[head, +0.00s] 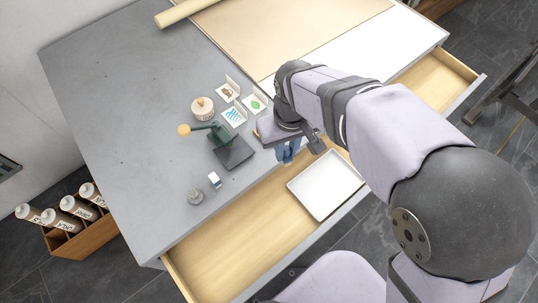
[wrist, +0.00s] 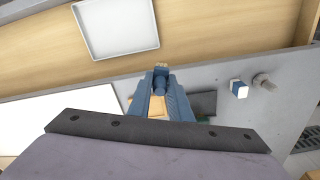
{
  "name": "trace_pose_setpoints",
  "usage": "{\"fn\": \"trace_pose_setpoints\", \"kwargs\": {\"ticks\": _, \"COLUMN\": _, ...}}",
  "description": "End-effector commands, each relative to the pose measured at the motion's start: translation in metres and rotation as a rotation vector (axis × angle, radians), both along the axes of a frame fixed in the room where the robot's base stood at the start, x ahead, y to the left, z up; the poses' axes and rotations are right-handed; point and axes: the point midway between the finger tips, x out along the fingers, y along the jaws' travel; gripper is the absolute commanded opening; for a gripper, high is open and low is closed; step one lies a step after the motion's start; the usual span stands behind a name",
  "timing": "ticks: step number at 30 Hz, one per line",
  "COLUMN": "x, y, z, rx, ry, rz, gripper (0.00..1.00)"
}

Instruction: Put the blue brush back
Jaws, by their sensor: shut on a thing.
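My gripper (head: 288,156) reaches down near the front edge of the grey table, beside the open drawer. In the wrist view its blue-grey fingers (wrist: 161,88) close together on a small blue thing with a tan end, which I take to be the blue brush (wrist: 161,72). The fingers cover most of it, and in the head view I cannot tell it apart from the fingers. A white tray (head: 325,186) lies in the drawer and also shows in the wrist view (wrist: 116,24); its visible floor is empty.
The wooden drawer (head: 225,238) is pulled out from the table (head: 120,110). A small green press (head: 233,152), picture cards (head: 234,117), a round tan box (head: 202,108), a white-and-blue block (head: 214,180) and a grey knob-like piece (head: 195,197) stand left of my gripper. The table's left side is clear.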

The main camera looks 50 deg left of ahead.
Motion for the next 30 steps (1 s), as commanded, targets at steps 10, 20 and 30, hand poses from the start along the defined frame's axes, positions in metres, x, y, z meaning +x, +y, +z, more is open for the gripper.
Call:
{"fn": "trace_pose_setpoints", "kwargs": {"ticks": 10, "x": -0.018, "y": 0.05, "z": 0.026, "rx": 0.016, "ry": -0.003, "rz": 0.161, "gripper": 0.0}}
{"fn": "trace_pose_setpoints", "kwargs": {"ticks": 20, "x": -0.018, "y": 0.056, "z": 0.037, "rx": 0.034, "ry": -0.002, "rz": 0.32, "gripper": 0.0}}
{"fn": "trace_pose_setpoints", "kwargs": {"ticks": 30, "x": -0.018, "y": 0.055, "z": 0.019, "rx": 0.034, "ry": 0.0, "rz": 0.332, "gripper": 0.0}}
